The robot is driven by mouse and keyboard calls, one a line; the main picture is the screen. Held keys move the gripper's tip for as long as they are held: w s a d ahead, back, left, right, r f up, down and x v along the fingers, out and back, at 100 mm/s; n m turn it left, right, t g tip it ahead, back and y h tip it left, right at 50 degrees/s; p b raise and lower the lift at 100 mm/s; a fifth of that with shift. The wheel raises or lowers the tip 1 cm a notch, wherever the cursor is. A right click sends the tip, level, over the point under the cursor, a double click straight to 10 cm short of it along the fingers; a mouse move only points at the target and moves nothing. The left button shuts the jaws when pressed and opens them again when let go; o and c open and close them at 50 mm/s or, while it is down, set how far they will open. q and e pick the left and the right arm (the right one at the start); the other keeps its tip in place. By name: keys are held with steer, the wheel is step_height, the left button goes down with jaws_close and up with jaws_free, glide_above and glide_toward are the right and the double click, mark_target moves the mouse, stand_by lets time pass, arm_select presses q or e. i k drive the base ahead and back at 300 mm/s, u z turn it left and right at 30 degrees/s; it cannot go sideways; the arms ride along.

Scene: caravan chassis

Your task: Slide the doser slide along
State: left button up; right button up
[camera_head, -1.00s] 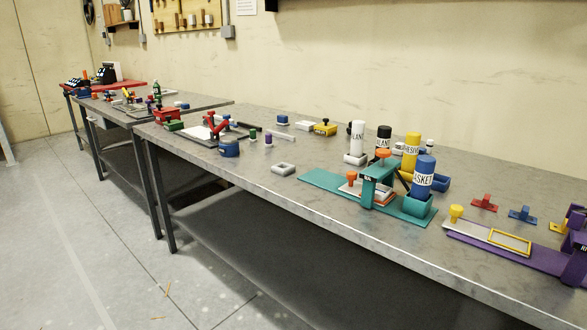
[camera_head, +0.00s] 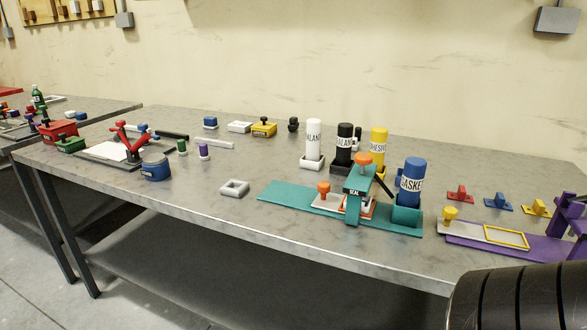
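Two slide devices stand on the long grey table; no label I can read says which is the doser. The teal one (camera_head: 278,195) has a flat base, a post marked SEAL with an orange knob on top, and a pale plate with an orange knob (camera_head: 324,188) lying under the post. The purple one (camera_head: 470,245) at the right carries a pale slide plate (camera_head: 462,232) with a yellow knob (camera_head: 450,214) and a yellow frame (camera_head: 507,237); its upright is cut off by the right edge. Neither gripper is in view.
A blue GASKET tube (camera_head: 412,180) stands in the teal holder. White (camera_head: 313,138), black (camera_head: 345,143) and yellow (camera_head: 379,147) tubes stand behind. Red (camera_head: 460,195), blue (camera_head: 498,202) and yellow (camera_head: 536,208) knobbed pieces lie behind the purple device. A black ribbed part covers the lower right corner.

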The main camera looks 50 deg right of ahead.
mark_target(325, 200)
steer(key=u, duration=0.05)
steer(key=i, duration=0.1)
steer(key=z, duration=1.65)
